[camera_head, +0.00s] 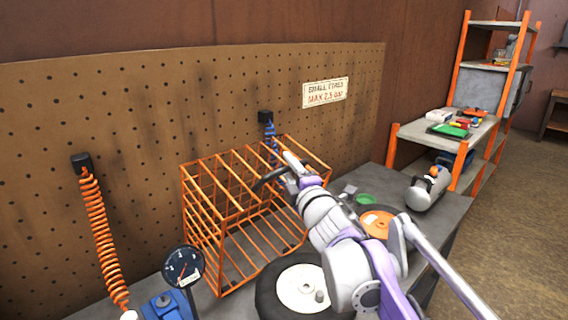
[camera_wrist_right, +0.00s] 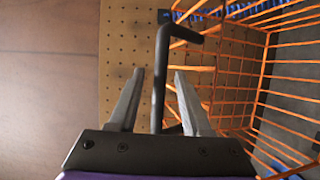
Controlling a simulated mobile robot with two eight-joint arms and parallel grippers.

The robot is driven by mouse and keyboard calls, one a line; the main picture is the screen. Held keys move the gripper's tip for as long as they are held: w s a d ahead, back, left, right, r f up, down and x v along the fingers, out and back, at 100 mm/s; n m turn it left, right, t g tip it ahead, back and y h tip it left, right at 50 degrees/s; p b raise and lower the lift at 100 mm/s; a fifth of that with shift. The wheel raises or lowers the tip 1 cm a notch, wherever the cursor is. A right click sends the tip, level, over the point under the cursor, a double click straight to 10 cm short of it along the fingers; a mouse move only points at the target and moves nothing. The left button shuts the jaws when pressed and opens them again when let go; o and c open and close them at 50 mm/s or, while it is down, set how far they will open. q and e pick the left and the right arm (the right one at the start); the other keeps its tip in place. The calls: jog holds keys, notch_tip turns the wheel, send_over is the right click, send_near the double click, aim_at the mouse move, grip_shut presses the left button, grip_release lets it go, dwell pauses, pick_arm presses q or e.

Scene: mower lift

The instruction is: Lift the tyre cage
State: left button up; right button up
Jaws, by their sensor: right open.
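The tyre cage (camera_head: 204,236) is an orange wire box standing on the workbench against the pegboard. A black bent handle (camera_head: 268,180) shows at its upper right side, partly hidden by my right gripper. My right gripper (camera_head: 290,167) is at the cage's top, beside this handle. In the right wrist view, the open fingers (camera_wrist_right: 159,76) stand on either side of the black handle (camera_wrist_right: 186,32), with gaps visible. The orange cage wires (camera_wrist_right: 262,85) run to the right of the fingers there. My left gripper is not in view.
A tyre with a pale hub (camera_head: 302,288) lies in front of the cage, partly behind my right arm. A pressure gauge (camera_head: 183,266) and an orange coiled hose (camera_head: 100,235) are at the left. An orange disc (camera_head: 376,222) and a grey cylinder (camera_head: 428,188) lie to the right.

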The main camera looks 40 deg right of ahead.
jog(key=shift+x, duration=1.65)
grip_shut()
